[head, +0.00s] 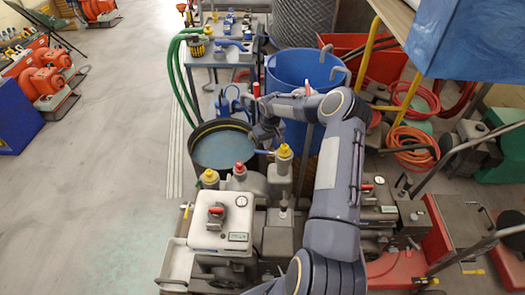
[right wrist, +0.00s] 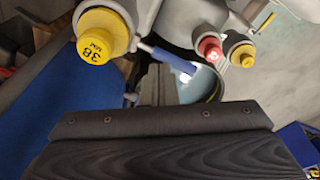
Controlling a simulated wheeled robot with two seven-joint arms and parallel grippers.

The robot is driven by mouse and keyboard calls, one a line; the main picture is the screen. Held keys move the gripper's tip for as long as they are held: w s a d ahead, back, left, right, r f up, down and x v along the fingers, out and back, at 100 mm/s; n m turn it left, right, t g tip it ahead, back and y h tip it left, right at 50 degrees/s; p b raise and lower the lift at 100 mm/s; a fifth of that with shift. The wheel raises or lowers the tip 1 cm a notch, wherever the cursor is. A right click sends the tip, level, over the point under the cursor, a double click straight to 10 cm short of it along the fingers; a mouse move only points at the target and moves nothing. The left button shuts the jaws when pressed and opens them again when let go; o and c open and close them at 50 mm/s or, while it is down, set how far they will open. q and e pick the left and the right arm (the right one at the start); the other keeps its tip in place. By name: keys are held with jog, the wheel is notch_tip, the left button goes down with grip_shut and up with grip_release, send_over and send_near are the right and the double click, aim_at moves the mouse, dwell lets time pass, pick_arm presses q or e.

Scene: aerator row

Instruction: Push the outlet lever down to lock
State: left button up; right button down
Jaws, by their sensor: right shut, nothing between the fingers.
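The outlet lever has a blue grip (head: 262,152) and sticks out to the left from beside a yellow-capped fitting (head: 284,151) in the head view. My right gripper (head: 262,135) is shut and empty, just beyond the lever in the head view. My left gripper is not in view.
A dark round tub of water (head: 205,150) lies left of the gripper. A blue barrel (head: 290,70) stands behind it.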

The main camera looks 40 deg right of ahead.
aim_at(267, 152)
jog(key=shift+f, duration=0.1)
jog(key=shift+f+b, duration=2.3)
jog(key=shift+f, duration=0.4)
jog(key=shift+w+a+r+p, duration=0.2)
jog(key=shift+r+p, duration=0.6)
jog(key=shift+r, duration=0.95)
jog(key=shift+w+a+r+p, duration=0.25)
jog(key=shift+r+p, duration=0.55)
jog(key=shift+r, duration=0.95)
jog(key=shift+w+a+r+p, duration=0.2)
jog(key=shift+r+p, duration=0.6)
jog(key=shift+r, duration=0.95)
jog(key=shift+a+r, duration=0.1)
jog(key=shift+r, duration=0.25)
